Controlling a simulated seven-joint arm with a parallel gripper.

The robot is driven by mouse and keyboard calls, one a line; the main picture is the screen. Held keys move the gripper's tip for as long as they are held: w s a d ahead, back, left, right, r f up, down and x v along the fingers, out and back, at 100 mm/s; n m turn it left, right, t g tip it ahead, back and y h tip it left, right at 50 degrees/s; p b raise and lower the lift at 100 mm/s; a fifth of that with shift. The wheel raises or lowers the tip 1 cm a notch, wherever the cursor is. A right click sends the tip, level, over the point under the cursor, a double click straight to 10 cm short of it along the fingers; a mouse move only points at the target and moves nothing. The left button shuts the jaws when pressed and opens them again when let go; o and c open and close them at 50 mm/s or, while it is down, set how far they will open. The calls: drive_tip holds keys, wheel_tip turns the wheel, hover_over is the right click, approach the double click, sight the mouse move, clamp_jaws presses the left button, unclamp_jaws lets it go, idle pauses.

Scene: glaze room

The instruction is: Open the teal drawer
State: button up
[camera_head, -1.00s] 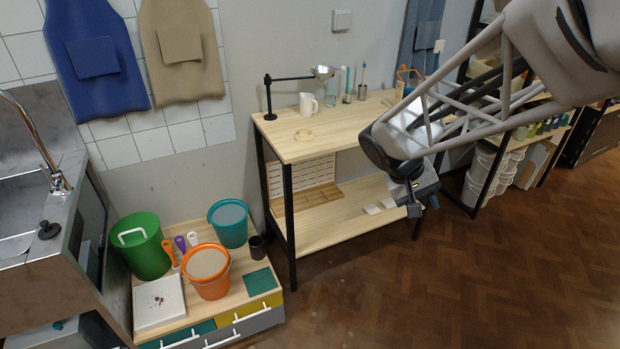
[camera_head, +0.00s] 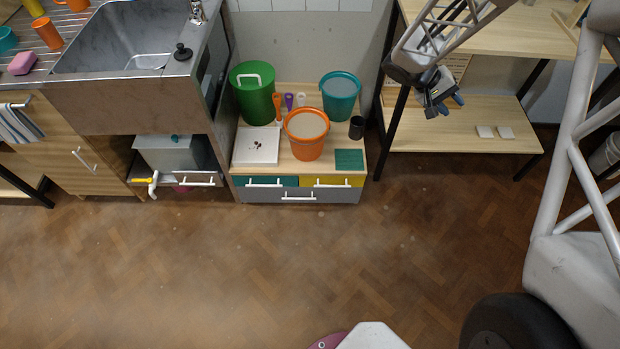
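The teal drawer (camera_head: 285,182) is the upper left front of the low wooden cabinet (camera_head: 243,168) in the middle of the view. It looks shut and has a white bar handle (camera_head: 264,182). My gripper (camera_head: 442,108) is up and to the right of it, in front of the wooden workbench, well apart from the drawer. Its fingers are small and dark here, and I cannot tell whether they are open or shut.
A yellow drawer (camera_head: 347,181) is beside the teal one, with a grey drawer (camera_head: 335,196) below. A green bucket (camera_head: 253,98), an orange bucket (camera_head: 307,147) and a teal bucket (camera_head: 340,99) stand on top. The sink unit (camera_head: 120,110) is left. The brown floor (camera_head: 240,270) in front is clear.

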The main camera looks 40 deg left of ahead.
drive_tip(key=s+a+f+n+t+y, duration=0.2)
drive_tip(key=s+a+f+n+t, duration=0.15)
drive_tip(key=a+f, duration=1.15)
drive_tip(key=s+a+f+n+t+y, duration=0.1)
drive_tip(key=s+a+f+n+t, duration=0.3)
drive_tip(key=a+f, duration=1.05)
drive_tip(key=s+a+f+n+y, duration=0.3)
drive_tip(key=s+a+f+y, duration=0.2)
drive_tip(key=s+f, duration=1)
drive_tip(key=s+a+f+n+t+y, duration=0.1)
drive_tip(key=s+a+f+n+y, duration=0.3)
drive_tip(key=s+a+f, duration=0.8)
drive_tip(key=s+f+y, duration=0.2)
drive_tip(key=s+f, duration=0.1)
drive_tip(key=f, duration=0.3)
drive_tip(key=shift+s+f+y, duration=0.15)
drive_tip(key=shift+s+y, duration=0.15)
drive_tip(key=shift+s, duration=0.1)
drive_tip(key=shift+n+t, duration=0.25)
drive_tip(key=shift+w+a, duration=0.1)
drive_tip(key=shift+x, duration=3.85)
